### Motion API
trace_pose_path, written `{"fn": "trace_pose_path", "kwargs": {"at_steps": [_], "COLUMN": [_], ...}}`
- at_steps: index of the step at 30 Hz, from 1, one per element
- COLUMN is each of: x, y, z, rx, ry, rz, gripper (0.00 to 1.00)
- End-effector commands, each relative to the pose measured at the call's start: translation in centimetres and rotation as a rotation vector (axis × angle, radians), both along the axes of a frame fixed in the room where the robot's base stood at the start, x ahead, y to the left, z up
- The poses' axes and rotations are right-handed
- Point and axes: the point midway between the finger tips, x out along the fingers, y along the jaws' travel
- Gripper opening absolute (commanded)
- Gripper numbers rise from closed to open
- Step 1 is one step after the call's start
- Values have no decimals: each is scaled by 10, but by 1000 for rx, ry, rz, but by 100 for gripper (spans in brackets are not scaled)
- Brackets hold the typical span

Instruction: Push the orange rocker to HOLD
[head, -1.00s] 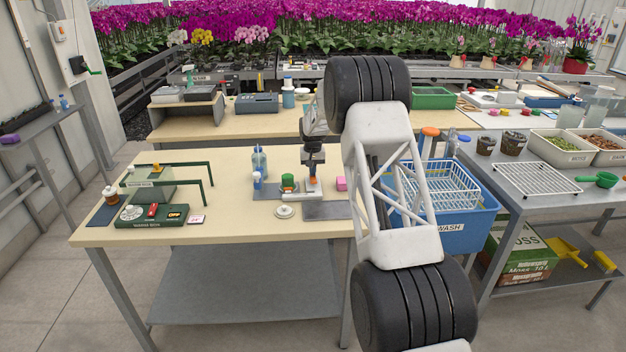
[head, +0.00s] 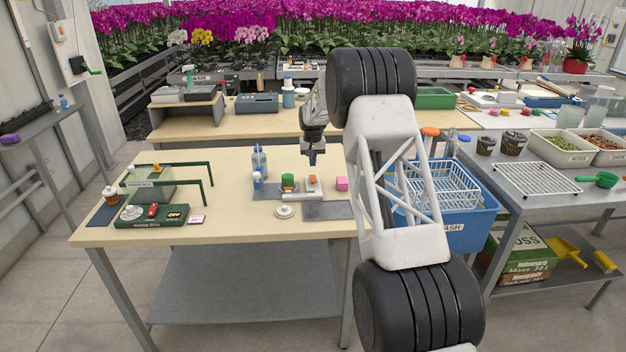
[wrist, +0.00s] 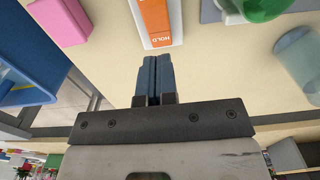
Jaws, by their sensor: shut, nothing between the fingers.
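The orange rocker (wrist: 154,15) sits in a white housing in the wrist view, with the word HOLD on its end nearest my fingers. In the head view the rocker (head: 311,180) is a small orange patch on the white device (head: 313,192). My gripper (head: 313,163) is above the device, apart from it. In the wrist view the blue fingertips of my gripper (wrist: 151,62) are together with nothing between them. I cannot tell which end of the rocker is down.
A green round item (head: 288,182) stands left of the rocker and a pink block (head: 341,184) right of it. A white round lid (head: 285,212) lies in front, beside a dark grey mat (head: 328,210). Bottles (head: 259,165) stand behind.

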Motion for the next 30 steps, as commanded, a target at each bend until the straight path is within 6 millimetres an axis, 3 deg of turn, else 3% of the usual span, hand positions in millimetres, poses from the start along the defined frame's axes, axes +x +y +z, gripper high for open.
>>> {"fn": "trace_pose_path", "kwargs": {"at_steps": [12,30], "x": [0,-3], "y": [0,-1], "z": [23,30], "rx": [0,0], "ry": [0,-1], "rz": [0,0], "gripper": [0,0]}}
